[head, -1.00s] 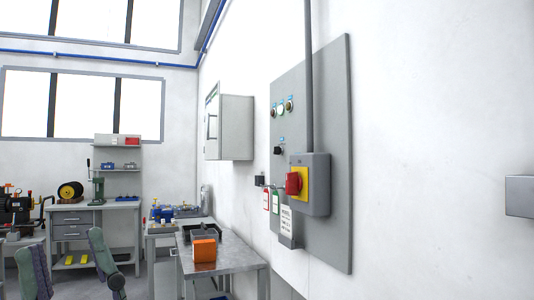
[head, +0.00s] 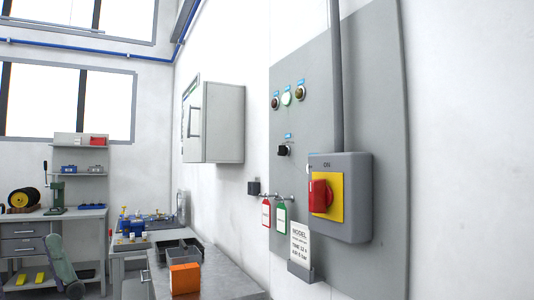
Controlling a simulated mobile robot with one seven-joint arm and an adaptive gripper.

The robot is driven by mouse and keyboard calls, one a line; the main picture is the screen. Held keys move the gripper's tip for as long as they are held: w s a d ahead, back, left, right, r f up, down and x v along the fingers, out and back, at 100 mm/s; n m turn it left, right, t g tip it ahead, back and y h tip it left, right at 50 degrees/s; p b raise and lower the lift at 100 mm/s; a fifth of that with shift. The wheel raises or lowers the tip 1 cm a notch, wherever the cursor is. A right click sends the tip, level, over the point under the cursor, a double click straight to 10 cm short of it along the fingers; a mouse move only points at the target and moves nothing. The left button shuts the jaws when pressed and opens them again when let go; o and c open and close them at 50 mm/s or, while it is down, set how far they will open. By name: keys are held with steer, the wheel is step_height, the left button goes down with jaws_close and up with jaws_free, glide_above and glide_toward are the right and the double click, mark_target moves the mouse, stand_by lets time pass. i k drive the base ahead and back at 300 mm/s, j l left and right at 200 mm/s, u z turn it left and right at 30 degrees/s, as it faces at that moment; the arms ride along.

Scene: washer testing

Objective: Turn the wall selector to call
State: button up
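The wall selector looks to be the small black knob (head: 284,151) under a blue label on the grey wall panel (head: 345,270). Its pointing direction and label text are too small to read. Above it are several round indicators, among them a white one (head: 286,99). To its lower right, a grey box (head: 352,225) carries a red rotary handle (head: 320,196) on a yellow plate, marked "ON" above. My gripper is not in view.
Red (head: 266,213) and green (head: 282,217) tags hang below the knob, beside a printed card (head: 300,243) in a holder. A metal bench (head: 225,282) with an orange block (head: 185,279) stands at lower left. A wall cabinet (head: 224,122) juts out left of the panel.

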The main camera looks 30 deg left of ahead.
mark_target(283, 151)
steer(key=i+j, duration=0.2)
steer(key=j, duration=0.2)
steer(key=i+j, duration=0.2)
steer(key=j, duration=0.15)
steer(key=i+j, duration=0.2)
steer(key=j, duration=0.2)
